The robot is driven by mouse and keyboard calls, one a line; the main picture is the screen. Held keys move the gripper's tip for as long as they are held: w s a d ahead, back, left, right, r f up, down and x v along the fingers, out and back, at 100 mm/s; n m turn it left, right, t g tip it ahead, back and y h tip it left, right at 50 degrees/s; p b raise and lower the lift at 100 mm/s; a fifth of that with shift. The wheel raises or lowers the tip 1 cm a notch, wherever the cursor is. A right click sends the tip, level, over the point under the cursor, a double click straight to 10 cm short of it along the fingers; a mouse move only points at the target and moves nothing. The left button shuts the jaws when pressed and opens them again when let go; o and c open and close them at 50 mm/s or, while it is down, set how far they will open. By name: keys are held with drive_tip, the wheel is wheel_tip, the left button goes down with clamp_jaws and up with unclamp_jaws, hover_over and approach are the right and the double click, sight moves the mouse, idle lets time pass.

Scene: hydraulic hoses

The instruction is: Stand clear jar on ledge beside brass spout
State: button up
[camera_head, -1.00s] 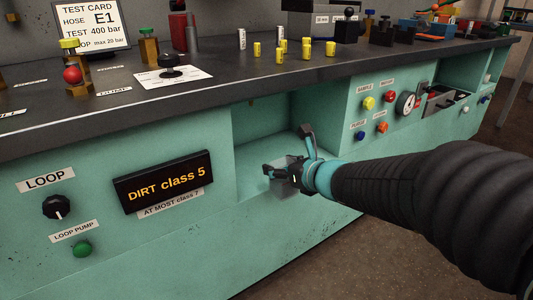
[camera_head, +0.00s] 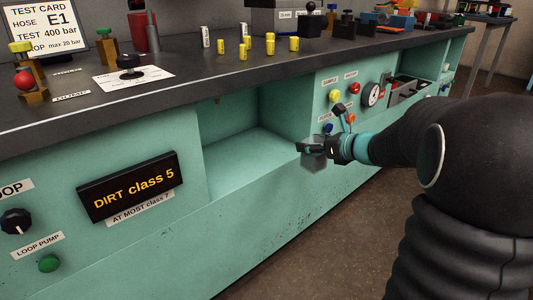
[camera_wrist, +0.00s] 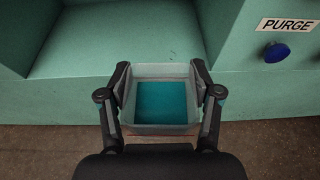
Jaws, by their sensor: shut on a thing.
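The clear jar (camera_head: 314,155) is a square, greyish, see-through box. My gripper (camera_head: 312,148) is shut on it and holds it up in front of the bench face, right of the open recess. In the wrist view the jar (camera_wrist: 165,129) sits between both fingers of my gripper (camera_wrist: 161,82), open top toward the camera, with teal showing inside. The ledge (camera_head: 248,152) is the bare green floor of the recess. A small brass spout (camera_head: 217,100) seems to hang under the recess's top edge; it is dim and small.
The recess side wall and the panel with a blue PURGE button (camera_wrist: 277,52) stand close to the jar. A DIRT class 5 display (camera_head: 132,186) is left of the recess. Yellow cylinders (camera_head: 245,47) stand on the worktop. The floor (camera_head: 340,240) before the bench is clear.

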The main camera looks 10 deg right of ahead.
drive_tip(key=shift+a+r, duration=0.3)
drive_tip(key=shift+r, duration=0.05)
drive_tip(key=shift+y, duration=0.3)
drive_tip(key=shift+a+r+b+x, duration=0.2)
drive_tip(key=shift+r+x, duration=0.15)
drive_tip(key=shift+x, duration=2.65)
drive_tip(key=shift+a+r+b+x, duration=0.15)
drive_tip(key=shift+r+b+x, duration=0.15)
drive_tip(key=shift+x, duration=2.75)
drive_tip(key=shift+a+r+b+x, duration=0.2)
drive_tip(key=shift+r+x, duration=0.2)
drive_tip(key=shift+x, duration=2.6)
drive_tip(key=shift+f, duration=0.1)
drive_tip(key=shift+f, duration=0.1)
drive_tip(key=o, duration=1.2)
drive_tip(key=shift+c, duration=0.2)
